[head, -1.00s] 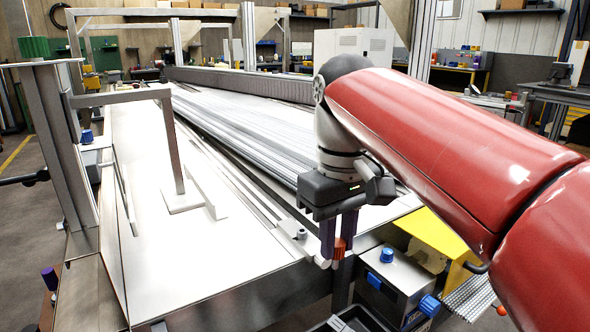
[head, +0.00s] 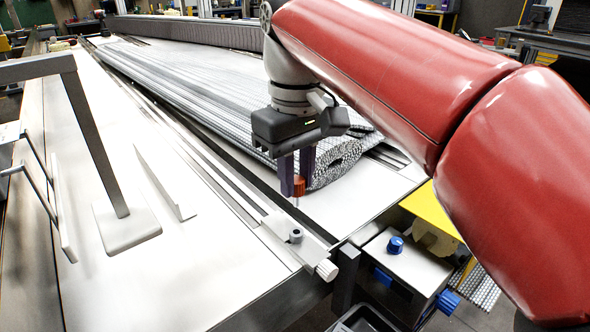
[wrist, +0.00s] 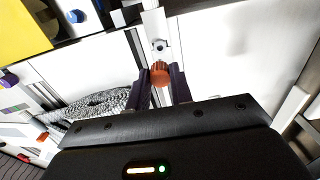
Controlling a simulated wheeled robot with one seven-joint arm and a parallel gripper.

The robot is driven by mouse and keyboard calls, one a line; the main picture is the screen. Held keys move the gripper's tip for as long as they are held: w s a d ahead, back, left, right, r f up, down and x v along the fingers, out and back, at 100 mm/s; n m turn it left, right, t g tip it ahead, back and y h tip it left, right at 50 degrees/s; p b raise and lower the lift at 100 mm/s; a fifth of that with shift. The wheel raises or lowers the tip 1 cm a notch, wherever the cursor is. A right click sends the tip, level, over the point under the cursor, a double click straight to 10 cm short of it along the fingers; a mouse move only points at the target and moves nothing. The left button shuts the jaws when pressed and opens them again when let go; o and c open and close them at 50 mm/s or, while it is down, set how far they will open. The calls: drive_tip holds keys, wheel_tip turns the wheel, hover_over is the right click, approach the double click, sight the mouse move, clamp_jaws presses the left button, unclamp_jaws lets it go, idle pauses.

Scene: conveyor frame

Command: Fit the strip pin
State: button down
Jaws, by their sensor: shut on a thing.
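My gripper (head: 297,170) points down over the white table, its purple fingers shut on the orange-red head of the strip pin (head: 298,187). A thin shaft shows below the head. In the wrist view the pin's head (wrist: 159,73) sits between the fingertips (wrist: 160,88), and its shaft is hidden. The strip rail (head: 208,178) runs along the table to an end block with a dark round hole (head: 295,236). In the head view the pin hangs above this hole, apart from it. The wrist view shows the hole (wrist: 159,45) just beyond the pin's head.
A rolled grey slatted belt (head: 335,165) lies close behind my gripper. A grey box with a blue knob (head: 396,244) and a yellow part (head: 430,210) stand off the table's right edge.

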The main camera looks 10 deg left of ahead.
sight(297, 205)
drive_tip(key=shift+f+b, duration=1.55)
drive_tip(key=shift+f, duration=0.8)
drive_tip(key=shift+r, duration=0.1)
drive_tip(key=shift+p, duration=0.55)
drive_tip(key=shift+f, duration=0.2)
drive_tip(key=shift+f+b, duration=1.1)
drive_tip(key=shift+f, duration=0.4)
drive_tip(key=shift+f, duration=0.15)
drive_tip(key=c, duration=1.2)
unclamp_jaws()
drive_tip(key=shift+o, duration=0.2)
